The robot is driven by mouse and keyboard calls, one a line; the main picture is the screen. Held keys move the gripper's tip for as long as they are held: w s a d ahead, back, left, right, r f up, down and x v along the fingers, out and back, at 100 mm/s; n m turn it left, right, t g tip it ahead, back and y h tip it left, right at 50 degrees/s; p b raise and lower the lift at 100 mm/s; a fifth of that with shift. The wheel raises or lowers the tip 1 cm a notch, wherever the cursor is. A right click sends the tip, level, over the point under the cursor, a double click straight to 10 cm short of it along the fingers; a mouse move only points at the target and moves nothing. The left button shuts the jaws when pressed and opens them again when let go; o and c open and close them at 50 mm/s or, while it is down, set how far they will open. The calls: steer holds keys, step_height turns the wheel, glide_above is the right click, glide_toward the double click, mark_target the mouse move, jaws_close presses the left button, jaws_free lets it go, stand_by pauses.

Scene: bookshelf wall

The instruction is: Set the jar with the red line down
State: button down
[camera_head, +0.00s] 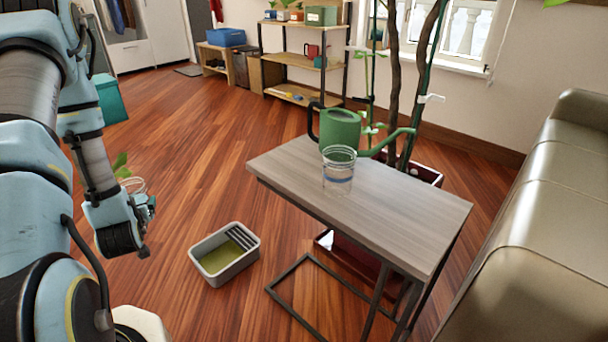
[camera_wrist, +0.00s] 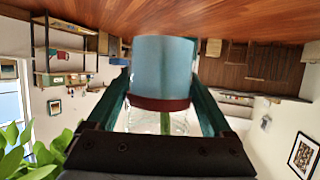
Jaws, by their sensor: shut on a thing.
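The jar with the red line (camera_wrist: 164,75) fills the middle of the wrist view, which looks upside down. It is clear glass with a dark red band, a blue-grey part, and a green stem inside. My gripper (camera_head: 143,205) is shut on it, one finger on each side. In the head view the jar (camera_head: 133,185) is partly hidden behind my arm, with green leaves above its rim. It is held in the air over the floor, left of the table.
A grey wood table (camera_head: 400,205) bears a clear jar with a blue line (camera_head: 338,168) and a green watering can (camera_head: 340,130). Its near left and right parts are bare. A grey tray (camera_head: 225,252) lies on the floor. A sofa (camera_head: 540,230) stands at the right.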

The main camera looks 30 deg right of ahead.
steer(key=d+r+m+g+h, duration=0.2)
steer(key=d+r+m+h, duration=0.3)
steer(key=d, duration=0.9)
steer(key=d+r+m+g+h, duration=0.1)
steer(key=d+r+m+h, duration=0.15)
steer(key=d+r, duration=0.85)
steer(key=s+d+r+m+g+h, duration=0.25)
steer(key=s+d+r+g, duration=0.2)
steer(key=s+d, duration=0.55)
steer(key=s+d+r+m+g+h, duration=0.2)
steer(key=s+d+r+m+g, duration=0.3)
steer(key=d, duration=0.8)
steer(key=f+t+b, duration=0.1)
steer(key=f, duration=0.4)
steer(key=f+b, duration=0.1)
steer(key=f, duration=0.4)
steer(key=f+n+t+b, duration=0.1)
steer(key=f, duration=0.5)
steer(key=shift+s+d+f+t, duration=0.1)
steer(key=shift+s+d+t, duration=0.1)
steer(key=shift+s+t, duration=0.15)
steer(key=shift+f, duration=0.1)
jaws_free()
